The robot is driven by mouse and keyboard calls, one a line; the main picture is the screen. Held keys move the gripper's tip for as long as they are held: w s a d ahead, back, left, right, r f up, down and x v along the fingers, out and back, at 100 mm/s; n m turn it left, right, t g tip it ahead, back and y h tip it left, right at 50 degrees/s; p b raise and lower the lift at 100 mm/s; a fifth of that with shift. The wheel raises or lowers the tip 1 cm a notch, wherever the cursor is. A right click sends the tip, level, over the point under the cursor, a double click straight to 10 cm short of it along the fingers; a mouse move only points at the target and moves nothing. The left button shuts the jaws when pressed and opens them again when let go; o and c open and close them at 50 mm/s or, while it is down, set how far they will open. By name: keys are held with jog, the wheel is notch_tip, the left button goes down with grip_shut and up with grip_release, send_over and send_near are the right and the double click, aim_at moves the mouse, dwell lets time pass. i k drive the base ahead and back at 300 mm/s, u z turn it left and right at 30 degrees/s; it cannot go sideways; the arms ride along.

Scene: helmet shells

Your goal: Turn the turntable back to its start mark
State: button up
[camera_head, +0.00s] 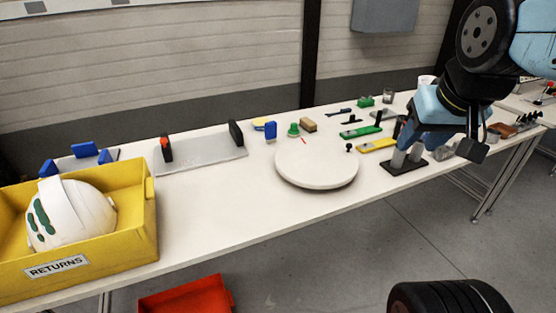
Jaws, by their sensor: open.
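The turntable (316,170) is a round off-white disc lying on the white table, with its top bare. A small dark knob (348,147) stands at its right rear edge. The knob and the red mark are apart. My gripper (440,152) hangs to the right of the turntable, over the table's right part. It is open and I see nothing held in it. It partly hides the things behind it.
A yellow returns bin (139,222) with a white helmet shell (72,214) stands at the left. A grey plate with dark end blocks (201,155) lies left of the turntable. Several small tools lie behind and right. A red bin (187,297) is below the table's front edge.

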aim_at(314, 162)
jog(key=u, duration=0.2)
jog(key=i, duration=1)
jog(key=u, duration=0.1)
jog(key=k, duration=1.45)
jog(key=z, duration=0.65)
jog(key=i, duration=0.9)
